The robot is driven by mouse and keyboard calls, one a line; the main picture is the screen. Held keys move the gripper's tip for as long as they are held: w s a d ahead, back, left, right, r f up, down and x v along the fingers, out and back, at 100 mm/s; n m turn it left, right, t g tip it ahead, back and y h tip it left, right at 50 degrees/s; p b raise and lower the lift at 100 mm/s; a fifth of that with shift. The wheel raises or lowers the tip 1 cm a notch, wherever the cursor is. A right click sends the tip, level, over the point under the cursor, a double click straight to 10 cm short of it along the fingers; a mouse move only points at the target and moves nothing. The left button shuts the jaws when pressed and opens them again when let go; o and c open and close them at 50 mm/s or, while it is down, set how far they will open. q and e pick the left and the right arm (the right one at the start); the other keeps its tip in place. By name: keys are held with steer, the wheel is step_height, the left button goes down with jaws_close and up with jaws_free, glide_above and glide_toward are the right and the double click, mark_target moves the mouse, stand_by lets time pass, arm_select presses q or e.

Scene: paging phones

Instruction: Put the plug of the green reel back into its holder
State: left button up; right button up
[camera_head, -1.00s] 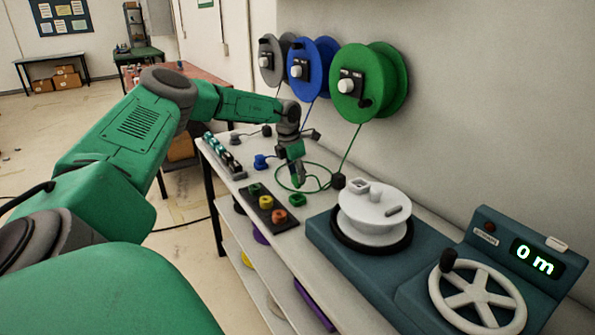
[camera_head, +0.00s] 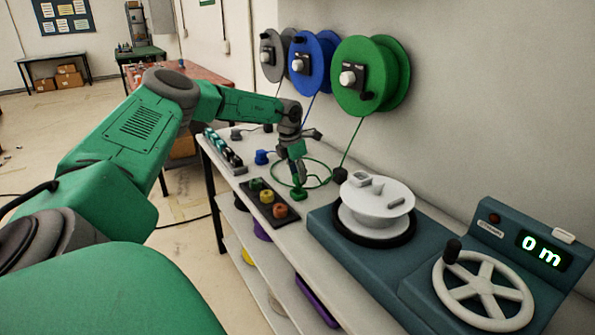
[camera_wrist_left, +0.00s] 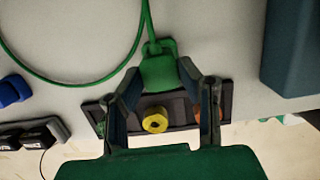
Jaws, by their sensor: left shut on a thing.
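The green reel (camera_head: 363,75) hangs on the wall at the right end of a row of reels. Its green cable (camera_head: 352,143) runs down through a black block (camera_head: 340,174) and loops on the bench. My left gripper (camera_head: 298,187) is low over the bench, at the green holder (camera_head: 299,195). In the left wrist view, my left gripper (camera_wrist_left: 162,82) is shut on the green plug (camera_wrist_left: 160,72), with the cable (camera_wrist_left: 146,20) leading away from it. Part of the green holder (camera_wrist_left: 168,44) shows close behind the plug. I cannot tell whether the plug sits inside it. My right gripper is not in view.
A black tray (camera_head: 262,208) with coloured knobs lies just in front. A blue holder (camera_head: 261,157) stands farther back. A white drum (camera_head: 376,206) on a teal machine (camera_head: 405,262) with a handwheel (camera_head: 478,289) and a "0 m" display stands right.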

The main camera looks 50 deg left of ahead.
arm_select(q)
steer(key=shift+f+b, duration=1.25)
steer(key=shift+f, duration=0.1)
stand_by(0.7)
steer(key=o, duration=1.5)
steer(key=shift+o, duration=0.2)
steer(key=shift+r, duration=0.15)
steer(key=shift+r+p, duration=3.05)
steer(key=shift+r, duration=1.35)
